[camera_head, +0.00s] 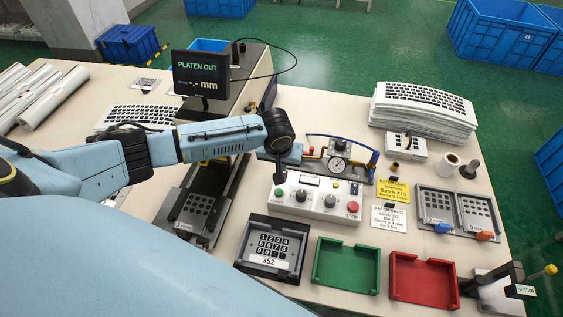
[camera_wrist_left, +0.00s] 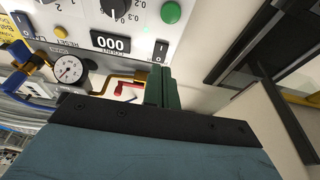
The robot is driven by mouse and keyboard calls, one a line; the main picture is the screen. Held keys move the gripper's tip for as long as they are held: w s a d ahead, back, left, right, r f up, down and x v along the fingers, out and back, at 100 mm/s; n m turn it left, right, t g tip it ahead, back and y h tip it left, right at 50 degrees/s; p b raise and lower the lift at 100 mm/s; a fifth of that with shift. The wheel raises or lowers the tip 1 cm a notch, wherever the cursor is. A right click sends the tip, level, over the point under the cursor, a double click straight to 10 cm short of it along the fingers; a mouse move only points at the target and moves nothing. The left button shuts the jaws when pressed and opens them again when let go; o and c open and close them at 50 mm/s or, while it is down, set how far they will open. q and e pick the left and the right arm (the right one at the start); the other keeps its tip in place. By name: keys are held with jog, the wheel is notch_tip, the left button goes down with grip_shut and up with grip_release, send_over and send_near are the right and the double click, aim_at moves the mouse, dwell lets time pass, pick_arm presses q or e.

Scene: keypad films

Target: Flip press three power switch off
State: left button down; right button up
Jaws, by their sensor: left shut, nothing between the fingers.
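The white control box (camera_head: 314,209) stands mid-table in the head view, with a green button, dark knobs and a red STOP button. My left gripper (camera_head: 280,176) is shut and empty at the box's back left edge. In the wrist view its green fingers (camera_wrist_left: 160,88) are together, just below a rocker switch (camera_wrist_left: 160,51) marked I and O. I cannot tell whether they touch it. A second I/O rocker (camera_wrist_left: 22,23) is at the box's other end. Which rocker is the power switch is not readable. The counter display (camera_wrist_left: 110,43) reads 000. My right gripper is not in view.
A dial gauge (camera_head: 338,164) with pipes stands behind the box. A keypad fixture (camera_head: 246,263), a green tray (camera_head: 318,280) and a red tray (camera_head: 398,290) lie in front. A monitor (camera_head: 201,75) reads PLATEN OUT. Stacked keypad sheets (camera_head: 423,110) lie at the back right.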

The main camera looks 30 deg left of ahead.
pick_arm(q)
jog(key=v, duration=0.8)
jog(key=shift+s+r, duration=0.3)
jog(key=shift+s, duration=0.1)
